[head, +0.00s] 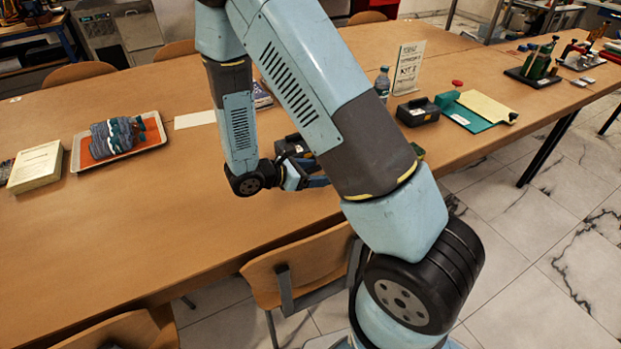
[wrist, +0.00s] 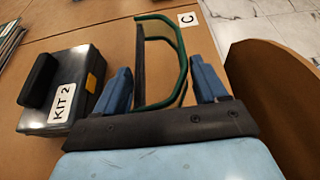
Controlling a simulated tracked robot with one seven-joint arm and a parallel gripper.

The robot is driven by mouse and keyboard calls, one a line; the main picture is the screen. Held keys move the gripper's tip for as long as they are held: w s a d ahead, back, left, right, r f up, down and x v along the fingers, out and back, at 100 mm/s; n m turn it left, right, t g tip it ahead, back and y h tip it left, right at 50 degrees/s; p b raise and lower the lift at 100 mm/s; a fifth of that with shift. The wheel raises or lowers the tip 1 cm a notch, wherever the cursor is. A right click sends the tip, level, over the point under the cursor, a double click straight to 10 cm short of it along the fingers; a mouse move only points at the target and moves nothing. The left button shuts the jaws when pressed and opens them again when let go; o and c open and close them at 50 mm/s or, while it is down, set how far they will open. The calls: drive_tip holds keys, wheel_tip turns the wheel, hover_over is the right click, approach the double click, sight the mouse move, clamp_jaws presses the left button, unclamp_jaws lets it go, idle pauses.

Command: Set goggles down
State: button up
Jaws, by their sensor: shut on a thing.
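The goggles (wrist: 181,62) show in the wrist view as a green curved frame with a dark straight edge on its left side. They sit between the two blue fingers of my gripper (wrist: 160,92), which is shut on them. They are over the wooden table near a white card marked C (wrist: 188,19). I cannot tell whether they touch the table. In the head view my gripper (head: 316,172) is low over the table's near side, partly hidden by my arm. A small green bit shows right of the arm there, perhaps the goggles.
A dark case labelled KIT 2 (wrist: 62,90) stands just left of my gripper. A chair back (wrist: 272,105) is close on the right. In the head view, a tray (head: 160,145) with a striped cloth item and a bottle (head: 382,84) stand farther off.

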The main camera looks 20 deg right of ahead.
drive_tip(key=shift+w+d+f, duration=0.1)
drive_tip(key=shift+w+f, duration=0.1)
drive_tip(key=shift+f, duration=0.1)
wheel_tip(320, 180, down, 3)
drive_tip(key=shift+w+f, duration=0.1)
drive_tip(key=o, duration=1)
drive_tip(key=shift+o, duration=0.2)
